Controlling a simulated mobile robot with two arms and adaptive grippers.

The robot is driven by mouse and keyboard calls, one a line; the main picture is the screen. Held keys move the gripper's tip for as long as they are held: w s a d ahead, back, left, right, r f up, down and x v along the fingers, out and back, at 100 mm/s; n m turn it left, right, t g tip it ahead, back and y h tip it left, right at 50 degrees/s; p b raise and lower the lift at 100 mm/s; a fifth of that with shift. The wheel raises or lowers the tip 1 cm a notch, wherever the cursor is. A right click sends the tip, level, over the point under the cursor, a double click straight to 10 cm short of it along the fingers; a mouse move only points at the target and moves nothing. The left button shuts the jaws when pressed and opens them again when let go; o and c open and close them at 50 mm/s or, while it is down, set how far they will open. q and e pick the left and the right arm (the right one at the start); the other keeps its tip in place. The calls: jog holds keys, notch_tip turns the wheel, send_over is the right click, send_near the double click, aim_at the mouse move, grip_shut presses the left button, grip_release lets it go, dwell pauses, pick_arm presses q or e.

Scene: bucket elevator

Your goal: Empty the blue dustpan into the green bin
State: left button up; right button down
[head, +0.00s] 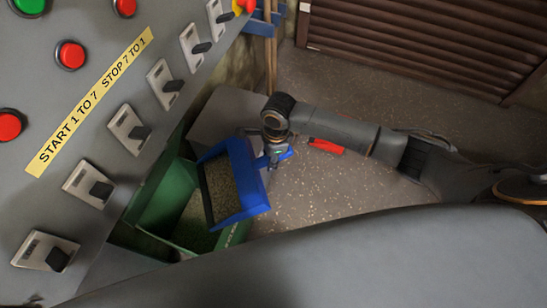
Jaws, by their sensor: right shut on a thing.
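The blue dustpan (252,193) is in the middle of the head view, tilted, with a grainy brown-grey load (221,187) on its face. My right gripper (275,155) is shut on the dustpan at its upper right side, where its blue handle shows; the fingertips are small and partly hidden. The dustpan is over the right part of the green bin (165,196). Grainy material also shows inside the bin, below the dustpan. The control panel and the dustpan hide parts of the bin. My left gripper is not in view.
A grey control panel (95,110) with switches and red buttons fills the left, close to the bin. Grains are scattered on the floor (330,190). A brown slatted shutter (420,40) stands at the back.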

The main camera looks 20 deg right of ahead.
jog(key=shift+h, duration=0.9)
jog(key=shift+a+r+p, duration=0.8)
jog(key=shift+r+p, duration=0.2)
jog(key=shift+p, duration=0.45)
jog(key=shift+a+r+p, duration=0.75)
jog(key=shift+r+p, duration=0.2)
jog(key=shift+p, duration=0.45)
jog(key=shift+a+r+h+p, duration=0.7)
jog(key=shift+a+r+p, duration=0.15)
jog(key=shift+p, duration=0.25)
